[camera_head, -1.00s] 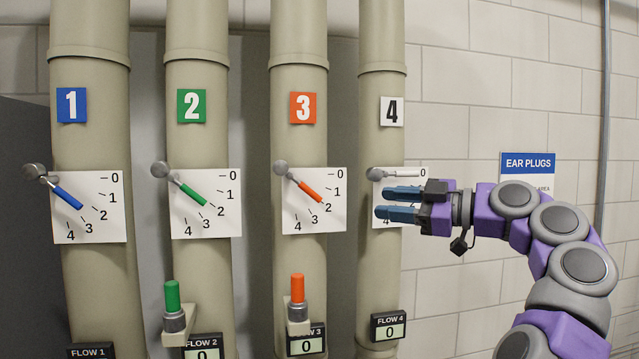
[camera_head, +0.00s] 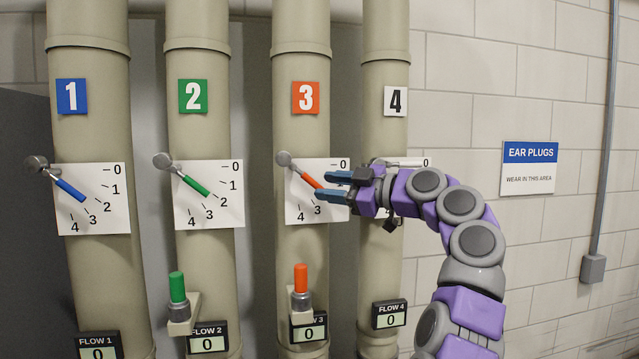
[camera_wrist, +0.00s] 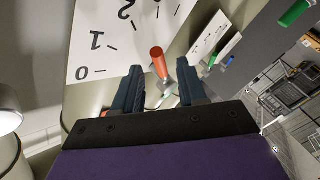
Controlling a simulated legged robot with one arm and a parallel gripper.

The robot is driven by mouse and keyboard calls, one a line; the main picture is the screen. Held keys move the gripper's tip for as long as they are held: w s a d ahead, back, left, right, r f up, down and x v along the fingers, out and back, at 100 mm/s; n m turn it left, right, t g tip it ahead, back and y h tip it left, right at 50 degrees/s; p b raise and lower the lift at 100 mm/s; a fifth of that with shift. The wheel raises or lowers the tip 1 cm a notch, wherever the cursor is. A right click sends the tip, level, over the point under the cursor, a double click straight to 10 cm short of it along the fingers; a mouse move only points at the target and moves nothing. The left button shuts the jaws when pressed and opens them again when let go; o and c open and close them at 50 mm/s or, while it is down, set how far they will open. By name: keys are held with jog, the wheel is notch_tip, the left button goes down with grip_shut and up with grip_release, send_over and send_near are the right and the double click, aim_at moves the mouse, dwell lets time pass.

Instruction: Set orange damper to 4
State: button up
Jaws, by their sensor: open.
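The orange damper handle (camera_head: 311,179) is on the pipe marked 3 and slants down to the right from its grey pivot (camera_head: 284,159), pointing at about 2 on its white dial (camera_head: 300,212). My gripper (camera_head: 332,185) is open at the right side of that dial, its blue fingertips close to the handle's end. The fingers cover part of the scale. In the wrist view the orange handle (camera_wrist: 158,62) shows between and just beyond the two open fingers (camera_wrist: 158,82). I cannot tell whether they touch it.
The blue handle (camera_head: 70,190) on pipe 1 and the green handle (camera_head: 196,186) on pipe 2 are to the left. An orange-topped valve (camera_head: 301,280) stands below dial 3. Pipe 4's dial (camera_head: 418,161) is partly behind my arm. The flow 3 display (camera_head: 309,334) reads 0.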

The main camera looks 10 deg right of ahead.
aim_at(319, 185)
jog(key=shift+x, duration=1.6)
grip_shut()
